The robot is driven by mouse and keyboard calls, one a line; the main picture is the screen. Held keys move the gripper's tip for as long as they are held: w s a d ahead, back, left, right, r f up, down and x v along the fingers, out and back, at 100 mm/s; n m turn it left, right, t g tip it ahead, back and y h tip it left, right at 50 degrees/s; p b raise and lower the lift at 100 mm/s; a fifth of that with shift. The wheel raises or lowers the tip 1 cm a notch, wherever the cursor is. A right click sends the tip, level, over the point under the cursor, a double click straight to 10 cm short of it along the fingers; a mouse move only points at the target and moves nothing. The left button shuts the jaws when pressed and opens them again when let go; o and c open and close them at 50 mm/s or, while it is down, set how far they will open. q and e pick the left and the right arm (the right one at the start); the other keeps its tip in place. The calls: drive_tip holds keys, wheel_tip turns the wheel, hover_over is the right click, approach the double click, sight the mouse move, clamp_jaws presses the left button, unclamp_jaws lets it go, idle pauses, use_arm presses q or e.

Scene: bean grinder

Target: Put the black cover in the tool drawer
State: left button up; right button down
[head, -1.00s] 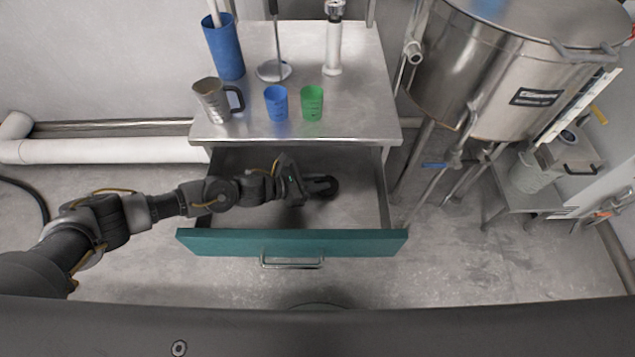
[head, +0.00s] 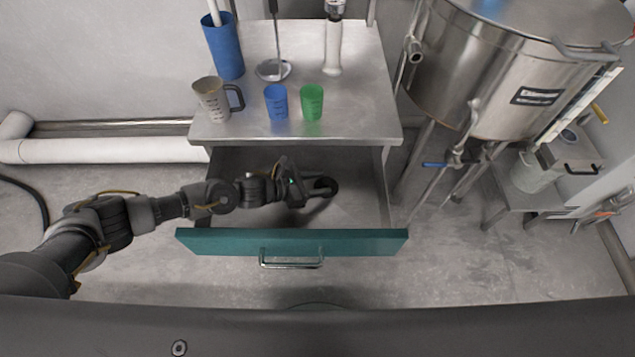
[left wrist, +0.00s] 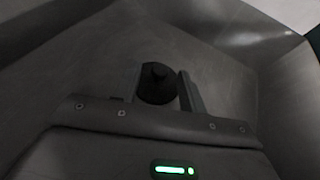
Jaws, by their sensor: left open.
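The black cover (head: 327,186) is a round dark disc inside the open tool drawer (head: 355,205), in its middle part. In the left wrist view the cover (left wrist: 157,84) shows a small knob on top and lies against the grey drawer interior. My left gripper (head: 315,188) reaches into the drawer from the left and is open. Its fingers (left wrist: 162,90) are spread on either side of the cover. I cannot tell whether they touch it. My right gripper is not in view.
The drawer's teal front (head: 290,242) has a metal handle. On the steel tabletop above stand a metal jug (head: 211,100), a blue cup (head: 276,101), a green cup (head: 312,102) and a blue container (head: 223,48). A large steel tank (head: 500,70) stands at the right.

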use_arm(q)
drive_tip(key=shift+a+r, duration=0.15)
drive_tip(key=shift+r, duration=0.05)
drive_tip(key=v, duration=1)
drive_tip(key=shift+s+a+b, duration=0.2)
drive_tip(key=shift+a+b, duration=0.05)
drive_tip(key=shift+b, duration=0.15)
drive_tip(key=shift+s+a+r, duration=0.15)
drive_tip(key=shift+a+r, duration=0.05)
drive_tip(key=shift+a, duration=0.1)
drive_tip(key=shift+a+r, duration=0.1)
drive_tip(key=shift+a, duration=0.1)
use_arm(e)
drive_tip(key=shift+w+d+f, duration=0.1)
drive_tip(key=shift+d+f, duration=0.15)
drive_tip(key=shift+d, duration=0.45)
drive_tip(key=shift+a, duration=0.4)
